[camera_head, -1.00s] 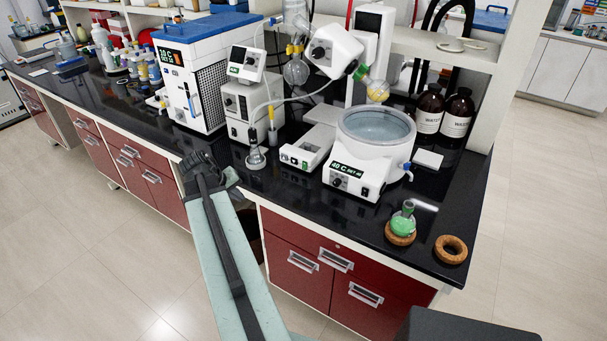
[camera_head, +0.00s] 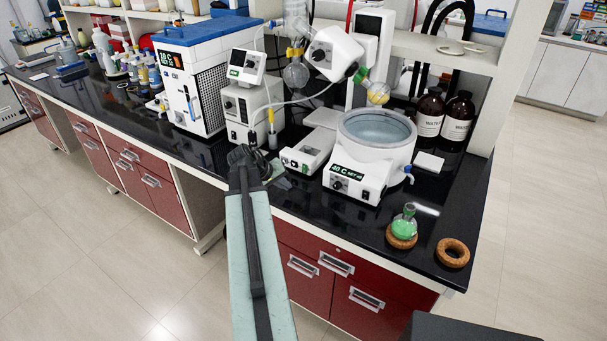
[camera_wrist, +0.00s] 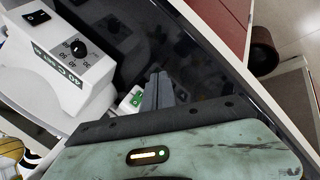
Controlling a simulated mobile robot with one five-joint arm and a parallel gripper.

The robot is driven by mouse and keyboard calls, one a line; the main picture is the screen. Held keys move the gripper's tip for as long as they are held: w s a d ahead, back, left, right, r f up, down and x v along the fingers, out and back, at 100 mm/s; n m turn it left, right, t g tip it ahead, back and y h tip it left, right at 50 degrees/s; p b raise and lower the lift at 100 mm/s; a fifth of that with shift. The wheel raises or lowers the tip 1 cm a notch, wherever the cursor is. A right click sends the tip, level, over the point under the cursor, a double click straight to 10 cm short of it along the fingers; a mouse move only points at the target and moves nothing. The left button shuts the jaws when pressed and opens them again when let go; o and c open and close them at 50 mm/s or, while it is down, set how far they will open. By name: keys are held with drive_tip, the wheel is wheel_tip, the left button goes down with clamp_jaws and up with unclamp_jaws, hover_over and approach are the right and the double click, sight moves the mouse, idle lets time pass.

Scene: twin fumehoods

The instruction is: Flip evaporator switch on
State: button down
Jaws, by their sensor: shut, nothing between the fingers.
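The rotary evaporator stands on the black bench in the head view; its low white base (camera_head: 306,152) has small controls on its front face, including a green one. In the wrist view a green switch (camera_wrist: 136,99) on a white housing shows just left of my fingertips, partly hidden by my gripper. My gripper (camera_wrist: 158,90) is shut and empty, its fingers side by side over the dark bench top. In the head view my gripper (camera_head: 246,156) is at the bench's front edge, left of the evaporator base. I cannot tell whether it touches the switch.
The water bath (camera_head: 372,150) with its "40 C" display stands right of the base. A white control box (camera_head: 252,108) and a blue-topped chiller (camera_head: 195,80) stand to the left. A green-liquid flask (camera_head: 403,226) and a cork ring (camera_head: 452,251) are at front right.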

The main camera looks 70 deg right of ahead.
drive_tip(key=d, duration=0.2)
drive_tip(key=s+d, duration=0.1)
drive_tip(key=d, duration=0.2)
drive_tip(key=s+d+f, duration=0.1)
drive_tip(key=d, duration=0.1)
drive_tip(key=shift+d+b, duration=0.15)
drive_tip(key=shift+b, duration=0.25)
idle(1.5)
drive_tip(key=shift+s+d, duration=0.1)
drive_tip(key=shift+d, duration=0.3)
drive_tip(key=shift+d, duration=0.3)
idle(0.5)
drive_tip(key=shift+a, duration=0.75)
drive_tip(key=shift+a, duration=0.1)
drive_tip(key=shift+w+a+r+p, duration=0.1)
drive_tip(key=shift+w+a, duration=0.15)
drive_tip(key=shift+a, duration=0.5)
drive_tip(key=shift+w+a+r+p, duration=0.15)
drive_tip(key=shift+w+a, duration=0.1)
drive_tip(key=shift+a, duration=0.55)
drive_tip(key=shift+w+a+r+p, duration=0.1)
drive_tip(key=shift+w+a, duration=0.15)
drive_tip(key=shift+a, duration=0.5)
